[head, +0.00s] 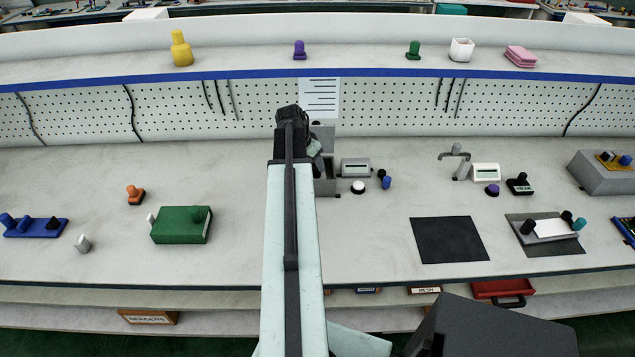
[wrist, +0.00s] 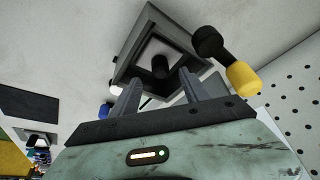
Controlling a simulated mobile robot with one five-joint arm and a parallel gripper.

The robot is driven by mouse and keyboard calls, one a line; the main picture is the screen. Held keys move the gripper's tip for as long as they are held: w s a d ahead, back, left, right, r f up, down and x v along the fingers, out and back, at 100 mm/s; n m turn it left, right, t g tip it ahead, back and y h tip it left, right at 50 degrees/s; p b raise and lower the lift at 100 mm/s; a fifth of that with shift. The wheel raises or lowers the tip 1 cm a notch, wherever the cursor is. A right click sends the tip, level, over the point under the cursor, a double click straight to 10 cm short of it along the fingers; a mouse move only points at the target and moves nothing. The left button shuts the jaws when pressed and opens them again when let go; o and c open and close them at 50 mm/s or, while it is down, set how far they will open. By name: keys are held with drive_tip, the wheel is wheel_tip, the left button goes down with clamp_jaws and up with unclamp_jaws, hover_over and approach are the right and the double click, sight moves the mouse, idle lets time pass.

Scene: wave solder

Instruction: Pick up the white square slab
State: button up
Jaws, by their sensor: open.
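In the head view my arm hides most of the gripper, far left of the white slab.
A grey box (head: 326,178) stands close behind my arm, with a small display unit (head: 355,168) to its right. A black mat (head: 449,240) lies bare at centre right. A green block (head: 180,226) is on the left. A pegboard and shelf close off the back.

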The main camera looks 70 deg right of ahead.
sight(317, 173)
drive_tip(key=b+x, duration=0.4)
drive_tip(key=x, duration=0.1)
drive_tip(key=shift+s+d+f+b, duration=0.15)
drive_tip(key=shift+d+f+b, duration=0.1)
drive_tip(key=shift+b, duration=0.1)
drive_tip(key=shift+r, duration=0.15)
clamp_jaws()
